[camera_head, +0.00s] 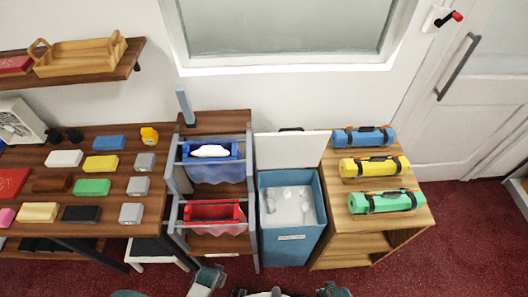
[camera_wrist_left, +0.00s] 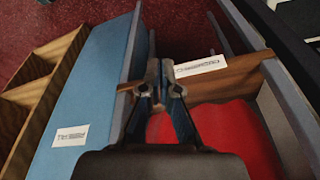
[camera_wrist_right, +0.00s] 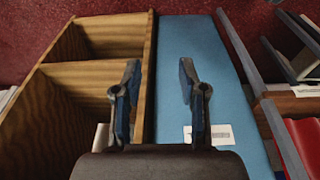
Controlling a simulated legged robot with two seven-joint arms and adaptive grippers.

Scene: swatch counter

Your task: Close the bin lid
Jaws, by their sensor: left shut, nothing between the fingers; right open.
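The blue bin (camera_head: 290,246) stands on the floor between the grey rack and the wooden shelf unit. Its white lid (camera_head: 291,150) is open and stands up at the back against the wall. Pale, crumpled-looking contents show inside. My left gripper (camera_head: 208,279) is low in front of the rack; in the left wrist view it is shut and empty (camera_wrist_left: 162,72), with the bin's blue front (camera_wrist_left: 88,85) beside it. My right gripper (camera_head: 333,291) is at the bottom edge; in the right wrist view it is open and empty (camera_wrist_right: 160,72), with the bin front (camera_wrist_right: 190,45) behind it.
The rack (camera_head: 180,215) left of the bin holds a blue bin and a red bin (camera_head: 212,211). The wooden unit (camera_head: 375,222) on the right carries blue, yellow and green rolls. A table (camera_head: 120,140) with coloured blocks is at left. Red carpet (camera_head: 460,235) is clear at right.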

